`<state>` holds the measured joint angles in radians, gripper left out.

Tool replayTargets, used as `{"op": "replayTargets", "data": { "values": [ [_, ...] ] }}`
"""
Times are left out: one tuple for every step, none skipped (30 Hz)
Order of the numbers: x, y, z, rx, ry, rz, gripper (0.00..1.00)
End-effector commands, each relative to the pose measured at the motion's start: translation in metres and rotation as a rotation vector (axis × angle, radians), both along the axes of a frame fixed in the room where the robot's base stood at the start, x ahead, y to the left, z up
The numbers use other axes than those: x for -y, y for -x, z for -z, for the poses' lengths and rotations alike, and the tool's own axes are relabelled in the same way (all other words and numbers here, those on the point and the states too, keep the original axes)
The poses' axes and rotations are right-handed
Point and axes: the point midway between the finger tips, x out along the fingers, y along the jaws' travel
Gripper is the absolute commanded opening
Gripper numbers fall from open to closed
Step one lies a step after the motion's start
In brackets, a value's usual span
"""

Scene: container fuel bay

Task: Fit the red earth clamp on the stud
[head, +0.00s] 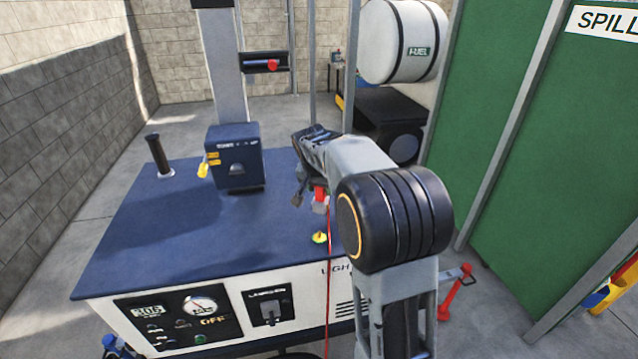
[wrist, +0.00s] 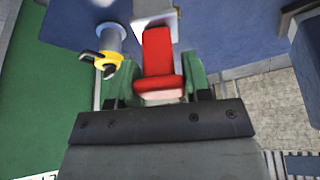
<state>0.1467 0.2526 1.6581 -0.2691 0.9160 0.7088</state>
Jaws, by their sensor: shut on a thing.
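My gripper (head: 309,196) is shut on the red earth clamp (head: 320,194), above the blue top of the lighting unit. In the wrist view the red clamp (wrist: 159,62) sits between the green fingers of my gripper (wrist: 156,92). A thin red cable (head: 328,265) hangs down from the clamp. A small yellow-green stud (head: 319,237) stands on the blue top near its front edge, below the clamp and apart from it. The wrist view also shows a yellow piece with dark prongs (wrist: 101,61) beside the clamp; I cannot tell whether it is the stud.
A dark blue box (head: 237,160) with a yellow tag stands on the blue top (head: 150,235), and a dark post (head: 158,155) stands at its left. The mast (head: 222,70) rises behind the box. Green container doors (head: 530,150) stand on the right.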

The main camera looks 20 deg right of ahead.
Motion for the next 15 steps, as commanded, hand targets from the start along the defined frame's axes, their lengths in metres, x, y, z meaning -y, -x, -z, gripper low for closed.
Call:
{"op": "replayTargets", "data": {
  "values": [
    [-0.001,0.000,0.005,0.001,0.001,-0.002,0.15],
    [-0.001,0.000,0.007,0.001,0.001,-0.002,0.15],
    [-0.001,0.000,0.010,0.001,0.000,-0.004,0.15],
    [-0.001,0.000,0.012,0.001,0.000,-0.004,0.15],
    [-0.001,0.000,0.015,0.001,0.000,-0.004,0.15],
    [-0.001,0.000,0.018,0.001,0.000,-0.004,0.15],
    [-0.001,0.000,0.021,0.001,0.000,-0.004,0.15],
    [-0.001,0.000,0.024,0.001,0.000,-0.004,0.15],
    [-0.001,0.000,0.029,0.001,0.001,-0.003,0.15],
    [-0.001,0.000,0.032,0.001,0.001,-0.003,0.15],
    [-0.001,0.000,0.035,0.000,0.000,-0.003,0.15],
    [-0.001,0.000,0.040,0.000,0.000,-0.003,0.15],
    [-0.001,0.000,0.043,0.001,0.001,-0.003,0.15],
    [0.000,0.000,0.046,0.001,0.001,-0.002,0.15],
    [0.000,0.000,0.051,0.001,0.001,-0.002,0.15]
  ]
}}
